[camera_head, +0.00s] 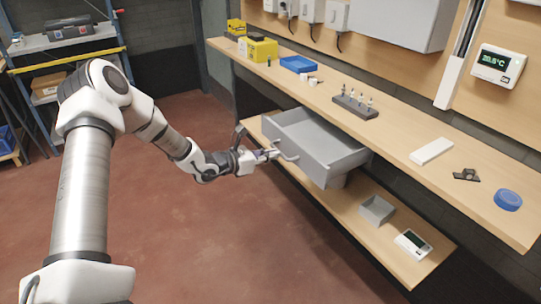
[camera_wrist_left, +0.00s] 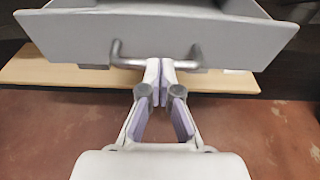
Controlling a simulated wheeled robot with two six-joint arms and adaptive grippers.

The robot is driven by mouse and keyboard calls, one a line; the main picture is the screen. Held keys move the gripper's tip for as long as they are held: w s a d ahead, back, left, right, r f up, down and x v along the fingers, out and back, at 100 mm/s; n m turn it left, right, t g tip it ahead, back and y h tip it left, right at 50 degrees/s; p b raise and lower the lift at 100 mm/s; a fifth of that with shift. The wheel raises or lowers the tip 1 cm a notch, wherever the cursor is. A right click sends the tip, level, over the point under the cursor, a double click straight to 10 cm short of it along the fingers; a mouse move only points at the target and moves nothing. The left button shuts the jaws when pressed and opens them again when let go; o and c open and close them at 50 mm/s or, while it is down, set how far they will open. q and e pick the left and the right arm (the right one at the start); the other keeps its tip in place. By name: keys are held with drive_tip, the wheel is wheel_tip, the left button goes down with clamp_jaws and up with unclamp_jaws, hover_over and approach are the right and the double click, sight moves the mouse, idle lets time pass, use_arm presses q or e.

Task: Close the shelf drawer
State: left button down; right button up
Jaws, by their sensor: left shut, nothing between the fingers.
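The grey shelf drawer (camera_head: 318,137) is pulled out from under the wooden workbench top, with its inside visible and looking empty. Its front panel also shows in the left wrist view (camera_wrist_left: 85,42), with a grey bar handle (camera_wrist_left: 117,54) at its lower middle. My left gripper (camera_head: 274,153) is at the drawer front, by the handle. In the left wrist view its fingertips (camera_wrist_left: 160,72) are together in front of the handle's middle and hide part of the bar. Nothing is between the fingers. Whether they touch the handle is unclear. My right gripper is not in view.
The workbench top (camera_head: 400,125) holds a blue tray (camera_head: 300,64), a small rack (camera_head: 355,103) and a blue round item (camera_head: 508,200). The lower shelf (camera_head: 345,215) carries a grey bin (camera_head: 376,210) and a white device (camera_head: 412,244). The red floor in front is clear.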

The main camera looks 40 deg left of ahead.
sight(290, 149)
use_arm(q)
drive_tip(key=b+x, duration=0.6)
drive_tip(key=r+b+x, duration=0.1)
drive_tip(key=b+x, duration=0.2)
drive_tip(key=shift+w+d+f, duration=0.1)
drive_tip(key=shift+w+d, duration=0.1)
drive_tip(key=w+d+b, duration=0.1)
drive_tip(key=w, duration=0.1)
drive_tip(key=w+d+b, duration=0.1)
drive_tip(key=w, duration=0.2)
drive_tip(key=w+d+r+b, duration=0.1)
drive_tip(key=w, duration=0.2)
drive_tip(key=shift+r, duration=0.25)
drive_tip(key=shift+r, duration=0.1)
